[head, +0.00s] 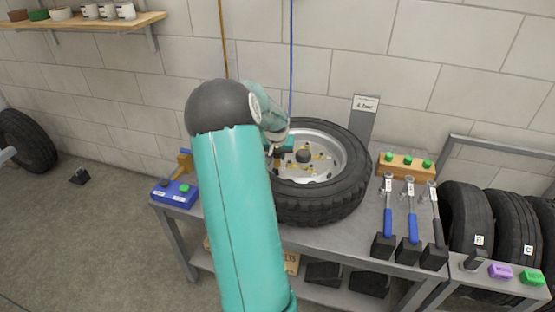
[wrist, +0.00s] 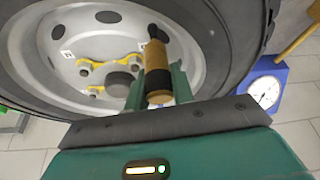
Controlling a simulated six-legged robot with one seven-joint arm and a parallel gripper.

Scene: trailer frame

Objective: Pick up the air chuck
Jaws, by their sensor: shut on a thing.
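The air chuck (wrist: 157,62) shows in the wrist view as a brass-coloured cylinder with a dark tip. It stands between the two green fingers of my gripper (wrist: 157,88), which is shut on it. Behind it in that view is the wheel, with a silver rim (wrist: 205,62) and yellow pieces at its hub. In the head view my gripper (head: 284,147) is over the wheel lying on the bench, whose tyre (head: 345,195) is black. My arm hides part of the wheel there, and I cannot make out the chuck.
A blue box (head: 172,193) stands at the bench's left end; a blue gauge (wrist: 266,92) shows in the wrist view. A blue hose (head: 291,55) hangs near my gripper.

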